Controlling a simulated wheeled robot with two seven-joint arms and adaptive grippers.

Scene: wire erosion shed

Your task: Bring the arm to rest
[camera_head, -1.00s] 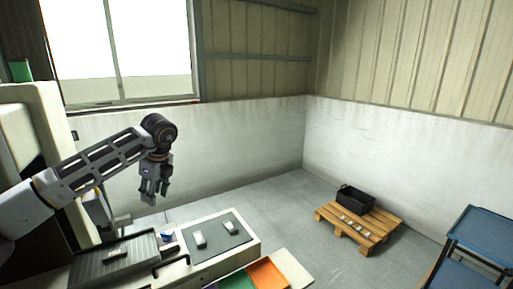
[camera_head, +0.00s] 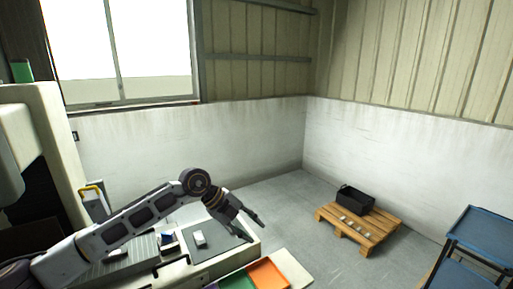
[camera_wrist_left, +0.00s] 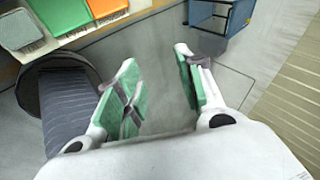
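My left arm comes in from the left in the head view. Its gripper (camera_head: 250,226) hangs over the right end of the grey mat on the white bench, pointing down and to the right. In the left wrist view the two green-padded fingers (camera_wrist_left: 162,92) stand wide apart with only floor visible between them, so the gripper is open and empty. My right gripper is not in view.
A white block (camera_head: 200,238) lies on the grey mat. Green (camera_head: 238,282) and orange (camera_head: 269,273) trays sit at the bench front. A wooden pallet (camera_head: 372,240) with a black crate (camera_head: 356,199) and a blue cart (camera_head: 484,228) stand at right. Floor between is clear.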

